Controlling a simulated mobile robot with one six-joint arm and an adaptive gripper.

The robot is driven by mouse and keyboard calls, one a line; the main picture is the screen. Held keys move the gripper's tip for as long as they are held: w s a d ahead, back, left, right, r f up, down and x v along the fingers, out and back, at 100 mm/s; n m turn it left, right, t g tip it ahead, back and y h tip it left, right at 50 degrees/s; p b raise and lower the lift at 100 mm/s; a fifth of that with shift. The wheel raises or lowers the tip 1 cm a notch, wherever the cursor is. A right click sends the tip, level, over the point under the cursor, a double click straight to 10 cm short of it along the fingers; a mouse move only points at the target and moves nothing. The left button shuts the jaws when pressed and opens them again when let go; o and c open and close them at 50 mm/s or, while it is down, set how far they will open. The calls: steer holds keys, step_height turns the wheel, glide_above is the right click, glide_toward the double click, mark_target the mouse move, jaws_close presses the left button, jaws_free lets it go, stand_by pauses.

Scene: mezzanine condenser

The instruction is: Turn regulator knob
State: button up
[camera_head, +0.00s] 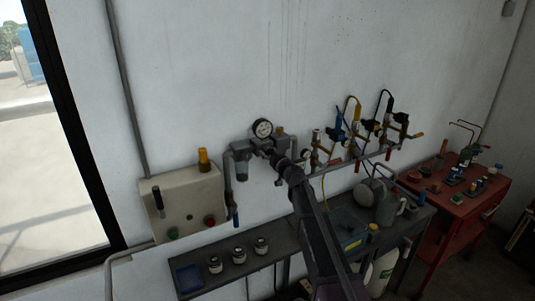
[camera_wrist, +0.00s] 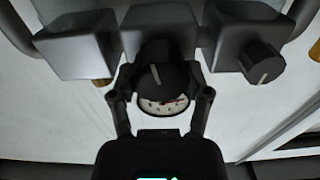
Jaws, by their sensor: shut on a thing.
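The regulator (camera_head: 243,148) is a grey wall-mounted assembly with a round white-faced gauge (camera_head: 262,128) on top. In the wrist view its grey block bodies cross the top, and a black knob (camera_wrist: 156,76) with a pale pointer line sits in the middle. The gauge face (camera_wrist: 163,106) shows partly behind the knob. My gripper (camera_wrist: 162,84) has a finger on each side of the knob and is shut on it. In the head view my gripper (camera_head: 281,160) reaches the regulator's front and hides the knob.
A second dark knob (camera_wrist: 262,63) is close on the right in the wrist view. A beige control box (camera_head: 182,203) hangs left of the regulator. Pipes with several valves (camera_head: 370,130) run to the right. A shelf with small jars (camera_head: 239,256) and a red cart (camera_head: 470,205) stand below.

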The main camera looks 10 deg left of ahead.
steer(key=m, duration=0.5)
steer(key=shift+m, duration=0.3)
steer(key=m, duration=0.5)
steer(key=shift+f, duration=0.1)
steer(key=m, duration=1.1)
steer(key=shift+f, duration=0.15)
steer(key=o, duration=1.1)
steer(key=shift+o, duration=0.2)
